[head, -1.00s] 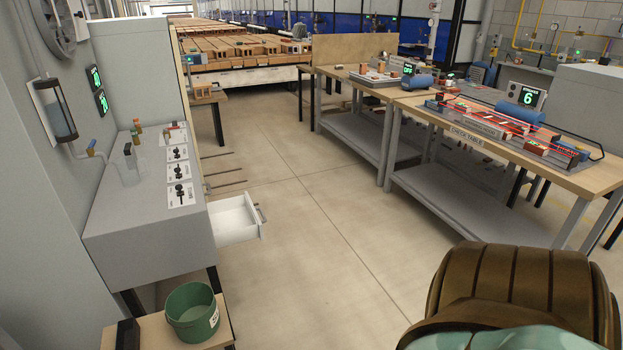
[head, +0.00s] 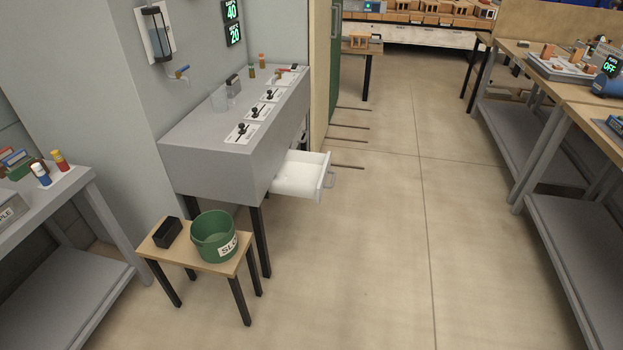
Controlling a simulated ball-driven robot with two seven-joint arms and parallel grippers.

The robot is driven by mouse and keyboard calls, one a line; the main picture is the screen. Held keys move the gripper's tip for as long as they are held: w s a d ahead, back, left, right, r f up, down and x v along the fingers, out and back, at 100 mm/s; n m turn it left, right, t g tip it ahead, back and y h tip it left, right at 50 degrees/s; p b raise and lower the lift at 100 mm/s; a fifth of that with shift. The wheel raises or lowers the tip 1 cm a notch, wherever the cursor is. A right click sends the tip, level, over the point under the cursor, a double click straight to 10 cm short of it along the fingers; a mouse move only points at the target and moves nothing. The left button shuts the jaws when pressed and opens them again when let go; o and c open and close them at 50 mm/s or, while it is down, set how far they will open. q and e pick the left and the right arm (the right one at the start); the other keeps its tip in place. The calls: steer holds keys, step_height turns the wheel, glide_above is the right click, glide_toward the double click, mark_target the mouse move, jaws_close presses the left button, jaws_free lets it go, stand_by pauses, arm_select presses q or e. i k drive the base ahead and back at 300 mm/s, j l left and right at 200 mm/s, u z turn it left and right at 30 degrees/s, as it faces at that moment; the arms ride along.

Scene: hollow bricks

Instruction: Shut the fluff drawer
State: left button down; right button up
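A white drawer (head: 300,176) stands pulled out from the right side of the grey cabinet (head: 215,140). Its front panel (head: 324,178) faces right and carries a grey loop handle (head: 332,178). I see the white floor of the drawer through its open top, and it looks empty. No label on the drawer can be read from here. Neither of my grippers shows in the head view.
A small wooden stool (head: 195,262) below the cabinet holds a green bucket (head: 214,238) and a black box (head: 167,232). A grey bench (head: 60,200) stands at the left, benches (head: 520,140) at the right. Thin rods (head: 350,139) jut out beyond the drawer. The floor (head: 370,260) right of the drawer is clear.

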mark_target(306, 173)
steer(key=l, duration=0.65)
steer(key=i+l+u, duration=0.15)
steer(key=i, duration=0.45)
steer(key=i+l+u, duration=0.15)
steer(key=i, duration=0.45)
steer(key=i+l+u, duration=0.2)
steer(key=i+l, duration=0.2)
steer(key=i, duration=0.2)
steer(key=i+l+u, duration=0.15)
steer(key=i+l, duration=0.25)
steer(key=i, duration=0.15)
